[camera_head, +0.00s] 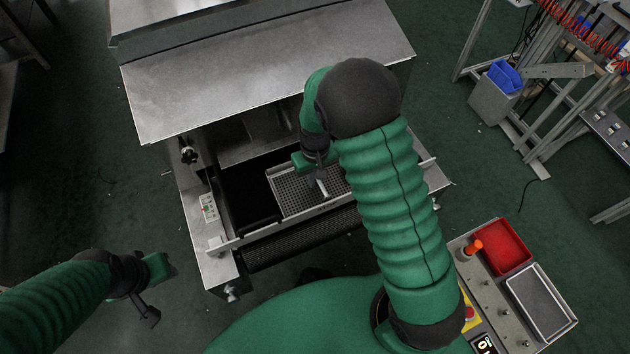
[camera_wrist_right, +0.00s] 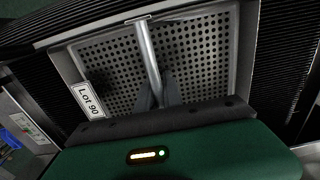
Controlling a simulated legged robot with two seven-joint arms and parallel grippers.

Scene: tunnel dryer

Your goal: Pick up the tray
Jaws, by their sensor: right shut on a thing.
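The tray (camera_head: 290,192) is a grey perforated metal tray lying on the dark belt at the mouth of the dryer. In the right wrist view the tray (camera_wrist_right: 105,62) fills the middle, with a metal bar handle (camera_wrist_right: 148,58) across it and a "Lot 90" label (camera_wrist_right: 89,99) at its left edge. My right gripper (camera_head: 318,186) is over the tray; in the wrist view its fingers (camera_wrist_right: 158,95) are shut on the handle. Part of the tray is hidden by my right arm. My left gripper (camera_head: 152,290) hangs over the floor at lower left, away from the tray, its fingers apart.
The dryer hood (camera_head: 265,70) overhangs the belt (camera_head: 300,238). A control panel (camera_head: 209,208) is at the left of the opening. A console with a red bin (camera_head: 506,246) and a grey bin (camera_head: 540,300) stands at lower right. A metal rack with a blue bin (camera_head: 505,76) is at upper right.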

